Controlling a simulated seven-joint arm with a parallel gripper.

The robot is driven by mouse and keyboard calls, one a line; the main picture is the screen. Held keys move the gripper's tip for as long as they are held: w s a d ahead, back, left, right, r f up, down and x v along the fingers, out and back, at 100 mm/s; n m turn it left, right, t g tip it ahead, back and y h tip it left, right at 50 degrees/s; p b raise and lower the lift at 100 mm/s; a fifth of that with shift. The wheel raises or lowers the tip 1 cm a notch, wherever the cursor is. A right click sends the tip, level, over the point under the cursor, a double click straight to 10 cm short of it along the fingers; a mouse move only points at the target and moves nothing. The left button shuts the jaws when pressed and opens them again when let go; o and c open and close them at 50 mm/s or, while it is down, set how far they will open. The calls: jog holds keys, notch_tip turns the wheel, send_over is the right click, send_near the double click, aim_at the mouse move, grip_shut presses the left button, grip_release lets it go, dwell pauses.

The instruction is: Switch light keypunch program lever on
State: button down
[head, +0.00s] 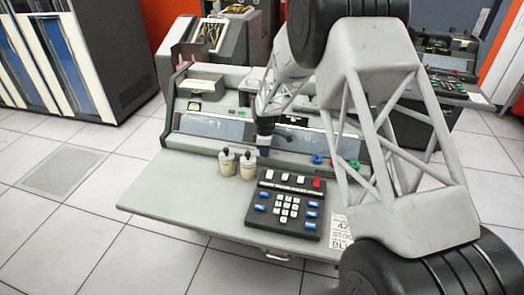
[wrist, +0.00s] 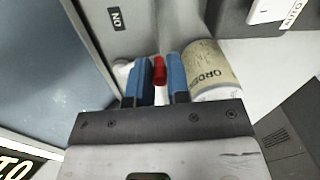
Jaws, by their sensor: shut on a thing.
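The light grey keypunch (head: 170,205) stands in the middle of the head view, with a flat desk and a raised back panel. My gripper (head: 264,150) points down at the foot of this panel, behind two cream jars. In the wrist view my gripper (wrist: 159,82) has its two blue fingers on either side of a small red piece (wrist: 159,71), which looks like the lever's tip. It is shut on it. In the head view the lever is hidden by my gripper.
A cream jar with printed lettering (wrist: 213,72) is close beside my right finger; the two jars (head: 227,163) also show in the head view. A black keypad (head: 286,205) is on the desk to the right. The desk's left part is clear.

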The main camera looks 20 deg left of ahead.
jog(key=shift+w+d+n, duration=0.15)
jog(key=shift+d+n, duration=0.2)
jog(key=shift+n, duration=0.6)
jog(key=shift+w+d+n, duration=0.15)
jog(key=shift+d+n, duration=0.15)
jog(key=shift+n, duration=0.65)
jog(key=c, duration=1.1)
grip_release()
jog(key=shift+r, duration=0.1)
notch_tip(320, 180, up, 8)
jog(key=shift+w+f, duration=0.15)
jog(key=shift+f, duration=0.05)
jog(key=shift+r, duration=0.1)
